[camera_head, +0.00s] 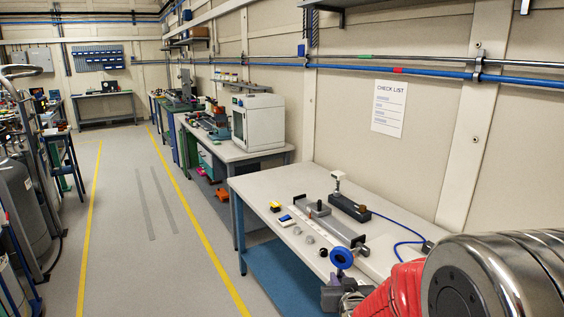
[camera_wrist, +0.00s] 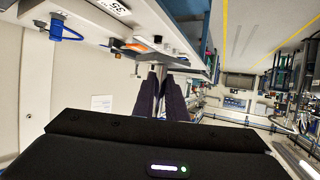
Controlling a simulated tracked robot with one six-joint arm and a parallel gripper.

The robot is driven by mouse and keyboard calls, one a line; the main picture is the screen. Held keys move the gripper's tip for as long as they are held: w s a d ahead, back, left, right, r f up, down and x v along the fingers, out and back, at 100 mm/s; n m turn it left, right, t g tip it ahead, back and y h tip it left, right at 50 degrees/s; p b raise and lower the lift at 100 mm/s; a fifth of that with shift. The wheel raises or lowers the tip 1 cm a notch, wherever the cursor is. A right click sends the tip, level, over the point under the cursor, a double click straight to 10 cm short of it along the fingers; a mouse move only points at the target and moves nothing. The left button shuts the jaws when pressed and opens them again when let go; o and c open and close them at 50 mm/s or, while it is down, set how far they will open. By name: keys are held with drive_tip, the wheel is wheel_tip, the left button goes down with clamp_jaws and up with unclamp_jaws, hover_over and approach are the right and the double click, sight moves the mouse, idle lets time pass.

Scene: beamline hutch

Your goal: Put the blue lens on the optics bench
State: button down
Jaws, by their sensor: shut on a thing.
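The blue lens (camera_head: 334,258), a blue ring with a paler centre, shows in the head view over the front right of the near table. My gripper (camera_head: 334,287) is just below it and shut on it; the exact contact is hard to see. In the wrist view my dark gripper fingers (camera_wrist: 161,95) are close together and the lens cannot be made out. The optics bench (camera_head: 327,224), a grey rail with dark upright end plates, lies on the table behind and left of the lens.
The table (camera_head: 259,184) also bears a black box (camera_head: 350,207) with a blue cable, a white scale strip, a yellow-black piece (camera_head: 275,206), a small blue block (camera_head: 286,220) and small grey round parts. A wall stands behind. The table's back left is clear.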

sight(342, 249)
drive_tip(key=s+f, duration=0.5)
drive_tip(key=f, duration=0.1)
drive_tip(key=shift+f, duration=0.1)
drive_tip(key=w+d+r+m+h, duration=0.1)
drive_tip(key=r, duration=0.2)
drive_tip(key=w+r+h, duration=0.1)
drive_tip(key=w+r, duration=0.1)
drive_tip(key=w+d+r+m, duration=0.1)
drive_tip(key=w+r, duration=0.1)
drive_tip(key=r, duration=0.1)
drive_tip(key=shift+w+d+r+m+h, duration=0.15)
drive_tip(key=shift+d+r+m+h, duration=0.15)
drive_tip(key=shift+d+h, duration=0.1)
drive_tip(key=shift+m+g+h, duration=0.3)
drive_tip(key=shift+m+h, duration=0.1)
drive_tip(key=shift+h, duration=0.2)
drive_tip(key=r, duration=0.2)
drive_tip(key=w+a+r, duration=0.1)
drive_tip(key=r, duration=0.1)
drive_tip(key=w+a+r, duration=0.1)
drive_tip(key=r, duration=0.2)
drive_tip(key=shift+a, duration=0.15)
drive_tip(key=shift+w+a+r, duration=0.1)
drive_tip(key=shift+a+r, duration=0.15)
drive_tip(key=shift+r, duration=0.1)
